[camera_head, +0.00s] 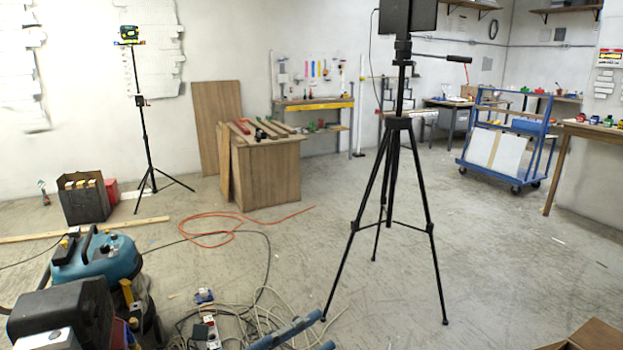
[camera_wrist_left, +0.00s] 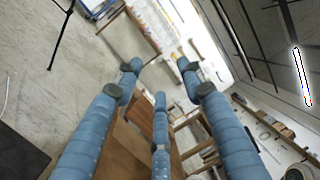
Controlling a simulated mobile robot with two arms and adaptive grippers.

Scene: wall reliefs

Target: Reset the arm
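My left gripper (camera_head: 322,330) shows at the bottom edge of the head view, where parts of its blue fingers reach in over the cables on the floor. In the left wrist view the three blue fingers of this gripper (camera_wrist_left: 158,75) are spread apart with nothing between them. It is open and empty. The rest of the left arm is mostly out of the head view. My right gripper is not in view.
A black tripod (camera_head: 395,180) stands ahead. Loose cables (camera_head: 235,320) lie on the floor, beside a blue-green vacuum (camera_head: 95,260) at left. A wooden box (camera_head: 265,172) and a blue cart (camera_head: 500,150) stand farther back. The floor right of the tripod is mostly clear.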

